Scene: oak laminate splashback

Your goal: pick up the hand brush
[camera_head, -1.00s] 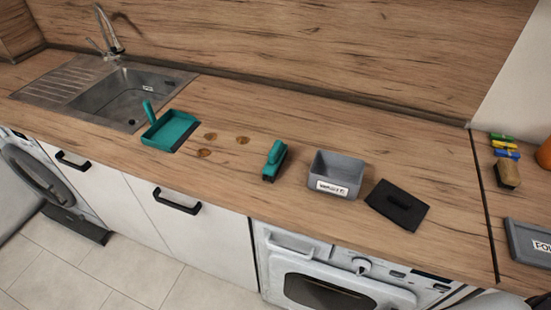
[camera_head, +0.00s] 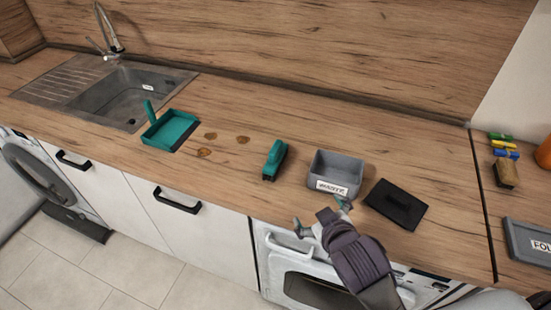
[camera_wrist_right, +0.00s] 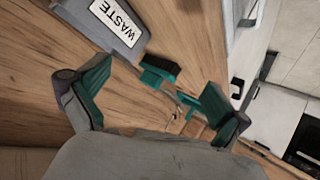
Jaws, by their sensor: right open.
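The hand brush (camera_head: 275,160), teal with a dark bristle side, lies on the wooden worktop left of the grey waste bin. In the right wrist view the hand brush (camera_wrist_right: 159,74) shows beyond and between the fingers. My right gripper (camera_head: 320,215) is open and empty, near the worktop's front edge in front of the bin, to the lower right of the brush and apart from it. Its teal-padded fingers show in the right wrist view (camera_wrist_right: 158,82). My left gripper is not in view.
The grey bin labelled WASTE (camera_head: 336,172) stands right of the brush, with a black lid (camera_head: 397,204) beside it. A teal dustpan (camera_head: 170,131) and brown spots (camera_head: 241,140) are to the left. A sink (camera_head: 125,95) is further left. The worktop behind the brush is clear.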

